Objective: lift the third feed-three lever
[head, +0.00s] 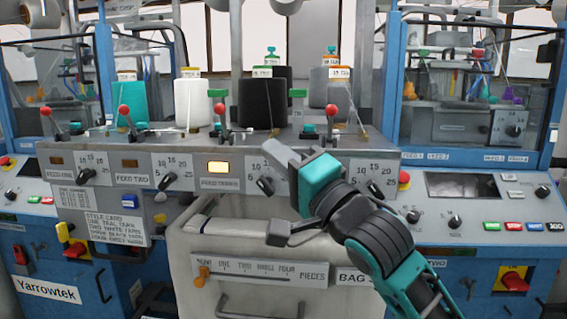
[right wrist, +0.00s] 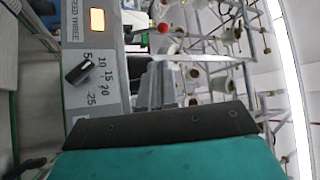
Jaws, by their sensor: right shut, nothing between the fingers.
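The feed-three lever (head: 219,109) has a red ball knob and stands third from the left on the grey machine ledge, above the lit amber lamp (head: 217,167) and the FEED THREE label (head: 219,183). In the right wrist view its red knob (right wrist: 163,28) shows near the top. My right gripper (head: 284,157) is shut and empty, to the right of the lever and lower in the head view, in front of the panel. It is apart from the lever. My left gripper is not in view.
Other red-knobbed levers (head: 123,110) (head: 331,110) stand on either side. A white yarn cone (head: 194,102) and a black cone (head: 262,104) stand behind the ledge. A black dial (head: 265,186) is close to my right gripper. A white bin (head: 190,262) is below.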

